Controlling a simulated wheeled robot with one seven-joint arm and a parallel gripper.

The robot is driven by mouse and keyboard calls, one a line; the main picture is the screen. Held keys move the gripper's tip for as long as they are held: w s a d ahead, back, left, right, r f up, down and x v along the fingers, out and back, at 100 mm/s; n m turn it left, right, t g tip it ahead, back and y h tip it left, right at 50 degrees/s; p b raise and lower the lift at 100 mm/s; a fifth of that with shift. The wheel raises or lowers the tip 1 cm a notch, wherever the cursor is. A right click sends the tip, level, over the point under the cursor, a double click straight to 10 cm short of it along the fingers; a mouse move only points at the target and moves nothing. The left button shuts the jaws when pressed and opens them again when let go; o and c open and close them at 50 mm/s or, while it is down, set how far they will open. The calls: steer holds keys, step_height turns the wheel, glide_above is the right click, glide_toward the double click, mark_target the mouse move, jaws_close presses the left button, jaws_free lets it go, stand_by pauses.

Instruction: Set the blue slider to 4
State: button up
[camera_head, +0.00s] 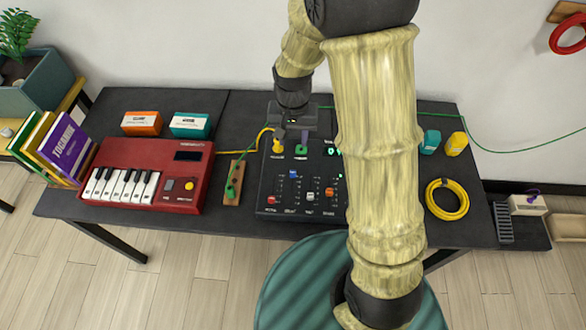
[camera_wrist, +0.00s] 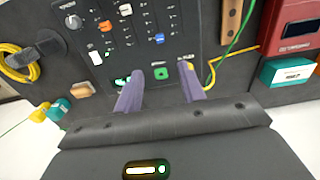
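The black mixer panel (camera_head: 262,190) lies on the dark table, partly hidden by my arm. Its blue slider (camera_head: 293,174) sits higher in its track than the red slider (camera_head: 272,199), white slider (camera_head: 310,196) and orange slider (camera_head: 329,192). The blue slider also shows in the wrist view (camera_wrist: 159,38), beyond my fingertips. Scale numbers are too small to read. My gripper (camera_head: 292,138) is over the panel's back edge; in the wrist view its two purple fingers (camera_wrist: 159,82) are apart with nothing between them. It is apart from the blue slider.
A green plug (camera_head: 301,151) and a yellow plug (camera_head: 278,146) stand at the panel's back, near my fingers, with cables. A red keyboard (camera_head: 190,165) is left; a wooden strip (camera_head: 234,182) lies between. A yellow cable coil (camera_head: 447,199) lies right of my arm.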

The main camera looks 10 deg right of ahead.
mark_target(293, 172)
step_height(293, 172, down, 16)
steer(key=shift+r+p, duration=0.1)
steer(key=shift+p, duration=0.2)
stand_by(0.3)
jaws_close()
